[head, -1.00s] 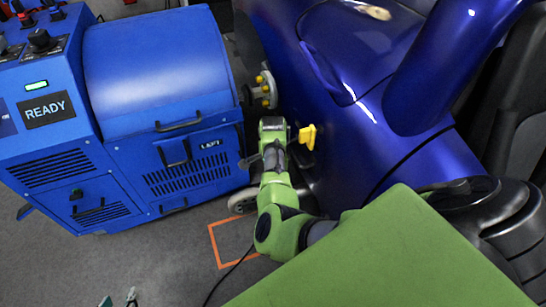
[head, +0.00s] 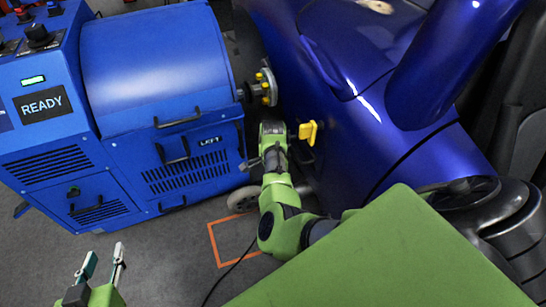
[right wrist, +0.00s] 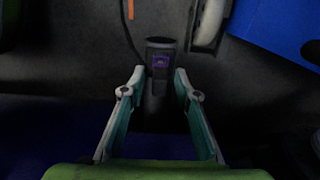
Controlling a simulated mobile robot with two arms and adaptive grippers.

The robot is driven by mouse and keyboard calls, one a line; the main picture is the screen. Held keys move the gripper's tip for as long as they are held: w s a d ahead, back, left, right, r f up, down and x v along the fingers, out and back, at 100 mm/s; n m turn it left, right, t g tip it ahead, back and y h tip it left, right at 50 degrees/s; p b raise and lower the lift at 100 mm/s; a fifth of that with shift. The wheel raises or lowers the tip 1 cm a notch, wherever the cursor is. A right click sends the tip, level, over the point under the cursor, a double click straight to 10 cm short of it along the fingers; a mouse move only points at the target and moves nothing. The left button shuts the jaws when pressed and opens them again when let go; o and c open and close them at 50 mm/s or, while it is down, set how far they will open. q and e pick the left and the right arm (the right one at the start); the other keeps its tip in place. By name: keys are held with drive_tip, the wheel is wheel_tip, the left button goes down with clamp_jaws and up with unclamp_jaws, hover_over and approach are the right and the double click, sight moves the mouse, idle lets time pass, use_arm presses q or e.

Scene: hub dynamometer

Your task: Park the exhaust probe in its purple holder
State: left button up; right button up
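In the right wrist view, a dark upright tube-like part (right wrist: 156,95) with a small purple patch (right wrist: 161,60) lies between the fingers of my right gripper (right wrist: 160,77). Dark gaps show on both sides of it, so the fingers look open around it. I cannot tell whether this part is the probe or its holder. In the head view my right wrist hangs between the blue machine and the car, and its fingers are mostly hidden. My left gripper (head: 104,262) is open and empty at the lower left. No other purple holder is clear in the head view.
The blue car (head: 365,100) is at right. A yellow block (head: 308,132) is beside my right wrist. Grey floor is clear at lower left.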

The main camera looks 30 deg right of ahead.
clamp_jaws()
use_arm(q)
drive_tip(key=shift+s+a+f+g, duration=0.1)
drive_tip(key=shift+s+f+g, duration=0.2)
drive_tip(key=shift+f, duration=0.15)
use_arm(e)
drive_tip(key=shift+r, duration=0.1)
use_arm(q)
drive_tip(key=shift+s+a+f, duration=0.15)
idle(0.3)
drive_tip(key=shift+s+a+f+g, duration=0.1)
drive_tip(key=shift+s+f+g, duration=0.2)
use_arm(e)
drive_tip(key=shift+r, duration=0.1)
use_arm(q)
drive_tip(key=shift+s+f+p, duration=0.2)
drive_tip(key=shift+p, duration=0.1)
drive_tip(key=shift+s+a+f+g+y, duration=0.2)
drive_tip(key=shift+s+f+g+y, duration=0.1)
drive_tip(key=shift+s+f+g, duration=0.1)
use_arm(e)
drive_tip(key=shift+r, duration=0.1)
